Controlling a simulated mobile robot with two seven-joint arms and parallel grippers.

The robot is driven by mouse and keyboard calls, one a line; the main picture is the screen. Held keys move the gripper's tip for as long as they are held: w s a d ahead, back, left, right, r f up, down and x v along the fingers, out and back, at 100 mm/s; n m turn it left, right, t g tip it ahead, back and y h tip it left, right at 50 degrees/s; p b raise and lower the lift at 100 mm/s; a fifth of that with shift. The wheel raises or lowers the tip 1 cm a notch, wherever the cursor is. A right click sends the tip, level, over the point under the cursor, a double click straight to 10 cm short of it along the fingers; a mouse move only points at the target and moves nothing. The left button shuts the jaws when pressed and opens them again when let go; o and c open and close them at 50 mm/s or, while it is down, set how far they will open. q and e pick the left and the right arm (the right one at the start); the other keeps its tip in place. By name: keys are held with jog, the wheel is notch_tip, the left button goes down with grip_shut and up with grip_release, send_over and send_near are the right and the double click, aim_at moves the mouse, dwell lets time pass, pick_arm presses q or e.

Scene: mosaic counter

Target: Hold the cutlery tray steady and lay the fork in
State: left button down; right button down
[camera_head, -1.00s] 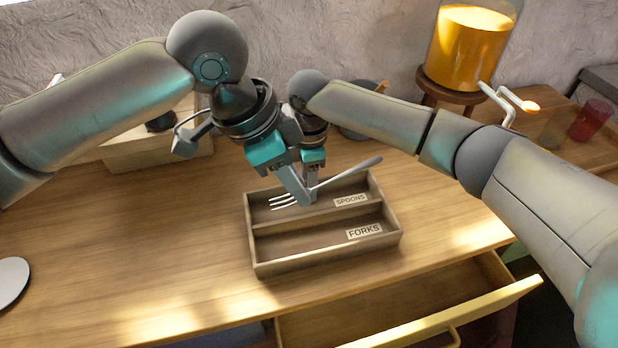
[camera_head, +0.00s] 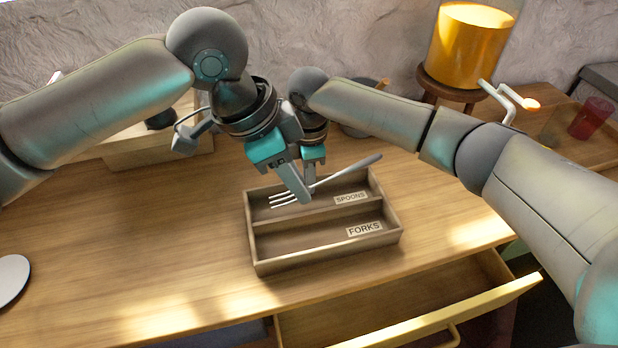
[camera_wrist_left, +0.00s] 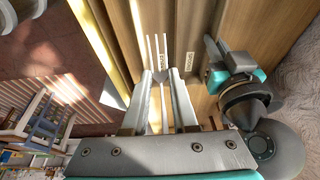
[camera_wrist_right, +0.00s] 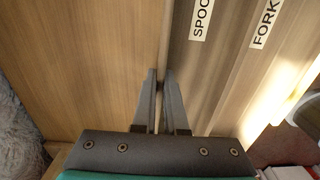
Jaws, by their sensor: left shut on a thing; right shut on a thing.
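The wooden cutlery tray (camera_head: 325,259) lies on the counter. Its far compartment is labelled SPOONS (camera_head: 350,199) and its near one FORKS (camera_head: 364,230). My left gripper (camera_head: 305,197) is shut on the silver fork (camera_head: 345,174), which appears in front of the far compartment in the head view, tines to the left, handle up to the right. The left wrist view shows the fork (camera_wrist_left: 152,48) between the fingertips (camera_wrist_left: 157,76).
An open drawer (camera_head: 440,318) with a yellow front is below the counter edge. A drink dispenser (camera_head: 468,45) on a stand and a red cup (camera_head: 592,119) are at the back right. A white plate (camera_head: 12,280) lies far left. The counter left of the tray is clear.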

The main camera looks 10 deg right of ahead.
aim_at(281, 198)
dwell(0.7)
pick_arm(q)
jog(key=a+f+y, duration=0.1)
jog(key=f+y, duration=0.1)
jog(key=a+f+y, duration=0.1)
jog(key=f+y, duration=0.1)
jog(key=shift+a, duration=0.15)
jog(key=shift+f, duration=2.7)
jog(key=c, duration=0.6)
grip_release()
notch_tip(281, 198, up, 12)
